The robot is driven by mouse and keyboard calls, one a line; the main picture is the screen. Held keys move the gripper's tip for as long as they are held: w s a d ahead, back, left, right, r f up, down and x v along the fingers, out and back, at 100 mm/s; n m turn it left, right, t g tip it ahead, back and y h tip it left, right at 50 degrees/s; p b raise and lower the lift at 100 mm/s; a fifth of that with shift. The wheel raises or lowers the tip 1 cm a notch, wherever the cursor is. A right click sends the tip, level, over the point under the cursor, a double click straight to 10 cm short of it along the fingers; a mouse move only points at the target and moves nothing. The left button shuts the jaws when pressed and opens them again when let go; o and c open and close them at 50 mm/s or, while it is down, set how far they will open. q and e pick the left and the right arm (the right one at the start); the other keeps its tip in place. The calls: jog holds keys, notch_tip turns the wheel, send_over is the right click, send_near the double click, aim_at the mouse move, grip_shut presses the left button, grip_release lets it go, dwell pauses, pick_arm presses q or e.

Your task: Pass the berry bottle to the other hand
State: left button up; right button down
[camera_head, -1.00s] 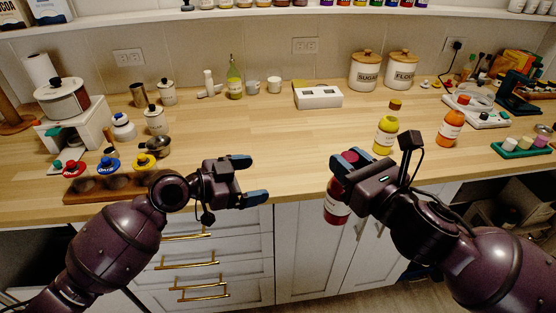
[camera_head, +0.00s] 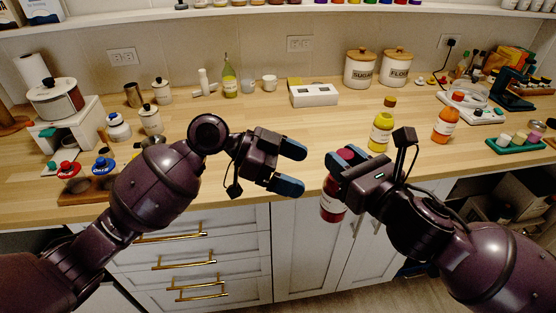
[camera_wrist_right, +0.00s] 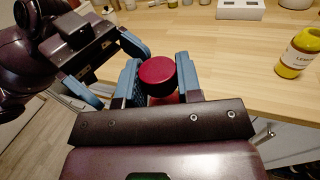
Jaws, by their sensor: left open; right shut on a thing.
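The berry bottle (camera_head: 332,206) is dark red with a pale label, held roughly upright in front of the counter edge. My right gripper (camera_head: 340,160) is shut on its upper part, below the cap. In the right wrist view the round red cap (camera_wrist_right: 157,70) shows between the blue fingers of the right gripper (camera_wrist_right: 160,80); the bottle's body is mostly hidden there. My left gripper (camera_head: 296,168) is open and empty, just left of the bottle, its fingers pointing toward it without touching. The left gripper's fingers also show in the right wrist view (camera_wrist_right: 108,68).
A yellow bottle (camera_head: 381,132) stands on the wooden counter (camera_head: 270,120) behind my right gripper, also in the right wrist view (camera_wrist_right: 297,52). An orange bottle (camera_head: 445,124) stands further right. A white box (camera_head: 315,95) sits at the back. The counter's middle is clear.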

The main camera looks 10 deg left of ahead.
aim_at(325, 180)
pick_arm(q)
jog(key=shift+x, duration=4)
jog(key=c, duration=1.1)
jog(key=shift+r, duration=0.1)
jog(key=shift+c, duration=0.5)
pick_arm(e)
jog(key=c, duration=0.7)
grip_release()
jog(key=shift+s+a, duration=0.1)
jog(key=shift+s, duration=0.1)
